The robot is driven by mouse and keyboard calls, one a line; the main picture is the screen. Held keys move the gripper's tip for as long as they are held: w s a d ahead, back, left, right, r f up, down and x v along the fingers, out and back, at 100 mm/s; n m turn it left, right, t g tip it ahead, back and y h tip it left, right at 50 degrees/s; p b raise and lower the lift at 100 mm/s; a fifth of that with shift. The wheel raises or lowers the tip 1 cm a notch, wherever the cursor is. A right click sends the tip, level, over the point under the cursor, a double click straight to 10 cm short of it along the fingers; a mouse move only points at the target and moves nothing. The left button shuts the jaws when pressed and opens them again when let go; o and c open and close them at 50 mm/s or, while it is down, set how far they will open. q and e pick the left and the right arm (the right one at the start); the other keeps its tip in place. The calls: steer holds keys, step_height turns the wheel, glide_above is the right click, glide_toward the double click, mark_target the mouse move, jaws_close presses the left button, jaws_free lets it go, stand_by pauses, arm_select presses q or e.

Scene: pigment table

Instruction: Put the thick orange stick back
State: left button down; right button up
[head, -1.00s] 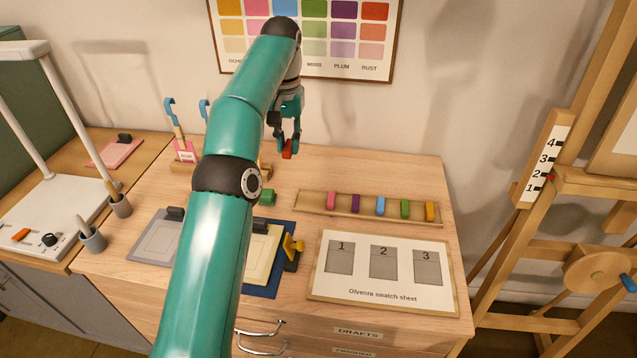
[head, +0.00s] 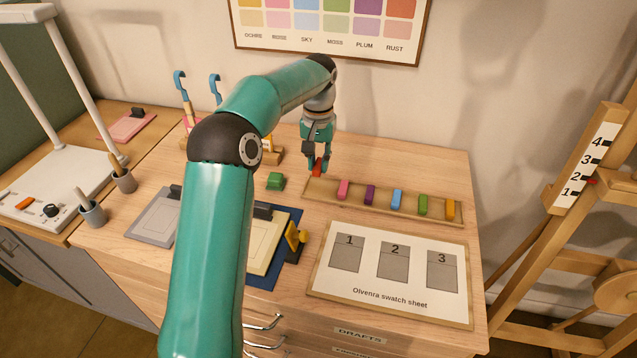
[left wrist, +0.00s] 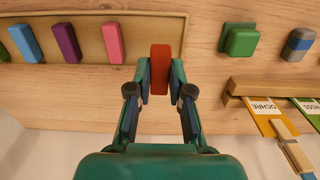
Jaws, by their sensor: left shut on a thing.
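My left gripper (head: 318,161) is shut on a thick orange-red stick (head: 317,169), close to the left end of the wooden tray (head: 333,196). In the left wrist view the fingers (left wrist: 160,88) grip the stick (left wrist: 160,68) on both sides, and it overlaps the edge of the tray (left wrist: 182,35) near its end. I cannot tell whether the stick touches the tray. The tray holds a row of sticks: pink (head: 344,189), purple (head: 370,194), blue (head: 397,199), green (head: 423,204) and yellow-orange (head: 450,210). The right gripper is not in view.
A green block (head: 275,181) stands left of the tray. A swatch sheet (head: 390,301) lies in front of it. The wrist view shows a grey-blue object (left wrist: 299,44) and an ochre-labelled holder (left wrist: 262,105). My left arm hides part of the table.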

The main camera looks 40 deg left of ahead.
mark_target(318, 189)
arm_select(q)
steer(key=shift+s+f, duration=0.1)
steer(key=shift+f, duration=2.95)
steer(key=c, duration=1.1)
jaws_free()
steer(key=shift+o, duration=0.2)
steer(key=shift+r, duration=0.1)
step_height(318, 189, up, 12)
steer(key=shift+f+p, duration=0.1)
steer(key=shift+p, duration=0.4)
